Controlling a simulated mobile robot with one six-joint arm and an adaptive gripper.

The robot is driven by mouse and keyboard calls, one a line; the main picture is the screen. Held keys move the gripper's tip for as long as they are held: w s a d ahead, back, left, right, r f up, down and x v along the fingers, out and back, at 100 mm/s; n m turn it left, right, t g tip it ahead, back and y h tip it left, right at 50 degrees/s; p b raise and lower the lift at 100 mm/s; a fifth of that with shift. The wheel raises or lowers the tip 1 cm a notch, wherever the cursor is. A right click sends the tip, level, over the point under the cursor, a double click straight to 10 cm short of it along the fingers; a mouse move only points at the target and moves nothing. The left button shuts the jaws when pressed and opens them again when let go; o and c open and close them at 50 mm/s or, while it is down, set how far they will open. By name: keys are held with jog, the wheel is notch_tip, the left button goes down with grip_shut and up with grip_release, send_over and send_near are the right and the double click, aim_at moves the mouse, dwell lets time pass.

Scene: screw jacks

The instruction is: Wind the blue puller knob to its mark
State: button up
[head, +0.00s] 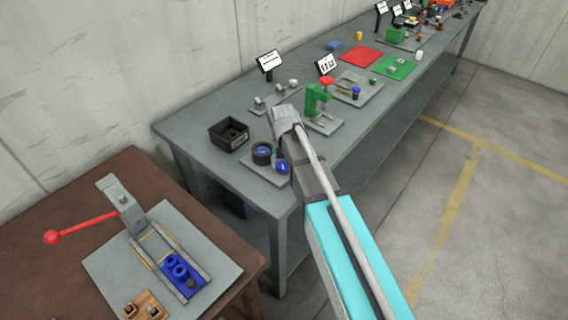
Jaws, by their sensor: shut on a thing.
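The puller stands on a grey plate (252,166) at the near end of the long grey bench. It has a dark round wheel (262,150) with a blue centre, and the blue puller knob (282,167) is to the right of it. My arm reaches in from the lower right, and its wrist is above and behind the knob. My gripper (279,154) is down beside the knob, small and mostly hidden by my own arm. It is shut on the knob, though the finger contact is hard to see. I cannot make out the mark.
A black bin (229,135) stands left of the puller. A green clamp press (317,100) with a red top stands close to the right of my wrist. Small sign stands and other fixtures line the bench. A brown table (95,185) with a red-handled toggle clamp is at lower left.

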jog(key=shift+s+n, duration=0.1)
jog(key=shift+n, duration=0.9)
jog(key=o, duration=1.1)
